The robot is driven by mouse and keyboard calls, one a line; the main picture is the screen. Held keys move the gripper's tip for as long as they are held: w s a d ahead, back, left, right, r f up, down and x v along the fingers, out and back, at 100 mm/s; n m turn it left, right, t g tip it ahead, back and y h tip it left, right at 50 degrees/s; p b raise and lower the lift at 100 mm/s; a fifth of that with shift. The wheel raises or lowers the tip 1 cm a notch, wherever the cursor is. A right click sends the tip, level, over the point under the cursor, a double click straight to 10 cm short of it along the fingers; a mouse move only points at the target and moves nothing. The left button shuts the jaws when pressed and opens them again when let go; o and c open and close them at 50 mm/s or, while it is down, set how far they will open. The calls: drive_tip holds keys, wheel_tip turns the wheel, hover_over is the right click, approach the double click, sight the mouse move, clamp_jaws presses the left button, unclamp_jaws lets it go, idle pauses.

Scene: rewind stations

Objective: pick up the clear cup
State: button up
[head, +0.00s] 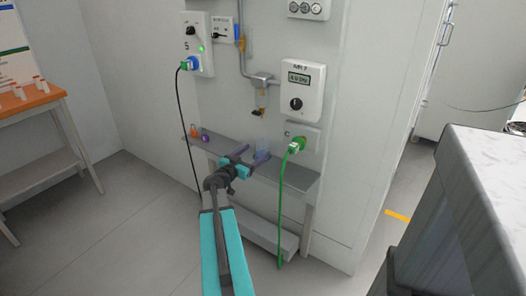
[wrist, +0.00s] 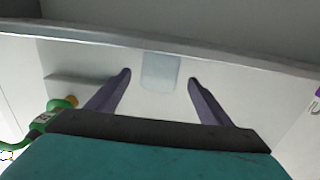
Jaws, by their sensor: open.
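The clear cup (head: 263,146) stands on the narrow metal shelf below the wall dispenser in the head view, faint and partly hidden behind my gripper. In the wrist view the clear cup (wrist: 161,71) shows as a pale see-through block in the middle. My gripper (head: 252,155) is at the shelf, close to the cup. In the wrist view its two dark fingers (wrist: 159,78) are spread, one on each side of the cup, with a visible gap on both sides. Nothing is held. I cannot tell exactly how deep the cup sits between the fingers.
The metal shelf (head: 299,177) runs along the wall. An orange flask (head: 194,131) and a purple one (head: 204,135) stand at its left end. A green plug (head: 297,145) with a hanging cable is close on the right. A dispenser nozzle (head: 260,103) hangs above.

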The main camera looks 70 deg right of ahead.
sight(266, 143)
drive_tip(key=shift+s+d, duration=0.1)
drive_tip(key=shift+d, duration=0.3)
drive_tip(key=shift+x, duration=2.6)
drive_tip(key=shift+r, duration=0.15)
drive_tip(key=c, duration=1.2)
drive_tip(key=shift+r, duration=0.1)
